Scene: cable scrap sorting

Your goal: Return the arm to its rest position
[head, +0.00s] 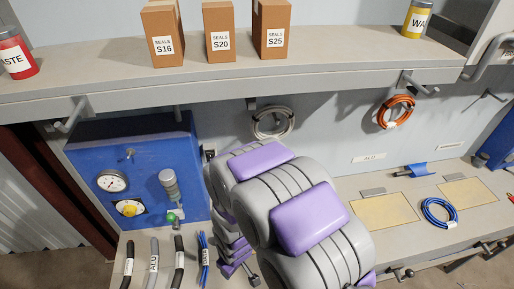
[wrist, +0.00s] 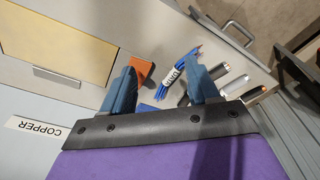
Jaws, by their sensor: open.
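My arm (head: 290,205), grey with purple pads, spans the lower middle of the head view and hides part of the bench. My gripper (wrist: 162,86) shows in the wrist view with its two blue fingers apart. Nothing is held between them. Beyond the fingers lie a small orange piece (wrist: 143,68) and a labelled blue cable bundle (wrist: 187,68). In the head view a blue bundle (head: 203,262) lies left of the arm, beside black and grey cable pieces (head: 153,262). The fingers are not clearly visible in the head view.
A blue panel (head: 95,160) with gauges stands left of the arm. An overhead shelf (head: 330,66) carries boxes (head: 218,32) and tins. A grey coil (head: 272,124) and an orange coil (head: 396,112) hang beneath.

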